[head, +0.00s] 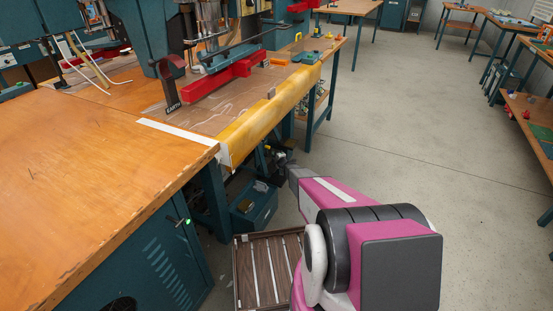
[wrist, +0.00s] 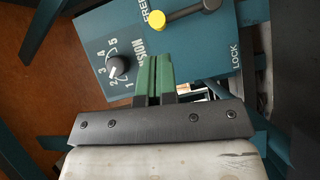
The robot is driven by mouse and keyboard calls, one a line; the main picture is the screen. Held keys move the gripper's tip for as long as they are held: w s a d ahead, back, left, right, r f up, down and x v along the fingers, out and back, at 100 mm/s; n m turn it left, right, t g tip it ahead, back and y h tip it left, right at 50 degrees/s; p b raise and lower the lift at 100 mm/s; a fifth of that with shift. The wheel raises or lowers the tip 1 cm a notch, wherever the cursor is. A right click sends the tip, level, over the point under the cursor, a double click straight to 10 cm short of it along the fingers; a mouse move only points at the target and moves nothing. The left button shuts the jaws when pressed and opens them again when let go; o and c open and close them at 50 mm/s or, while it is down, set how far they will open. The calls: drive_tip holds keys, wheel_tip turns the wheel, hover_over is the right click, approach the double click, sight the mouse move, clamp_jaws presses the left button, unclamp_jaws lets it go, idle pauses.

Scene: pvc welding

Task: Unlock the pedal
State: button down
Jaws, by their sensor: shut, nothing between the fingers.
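In the wrist view a teal panel (wrist: 208,60) carries a dark lever (wrist: 185,13) with a yellow knob (wrist: 159,22). The knob end lies beside the word FREE, away from the word LOCK at the panel's right edge. My gripper (wrist: 156,60) has green fingers pressed together with nothing between them. In the picture, its fingertips lie just below the yellow knob, apart from it, and right of the dial. I cannot tell the depth between them. In the head view my arm reaches toward the space under the workbench, and the fingers and lever cannot be made out.
A black dial (wrist: 119,66) numbered 1 to 5 sits left of my fingers. The wooden workbench (head: 90,160) with a yellow front edge (head: 275,115) stands above. A teal box (head: 254,208) and a brown slatted board (head: 242,280) lie below.

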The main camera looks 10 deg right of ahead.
sight(270, 148)
drive_tip(key=x, duration=0.5)
drive_tip(key=shift+w, duration=0.1)
drive_tip(key=shift+w+d, duration=0.3)
drive_tip(key=shift+w, duration=0.4)
drive_tip(key=shift+r, duration=0.1)
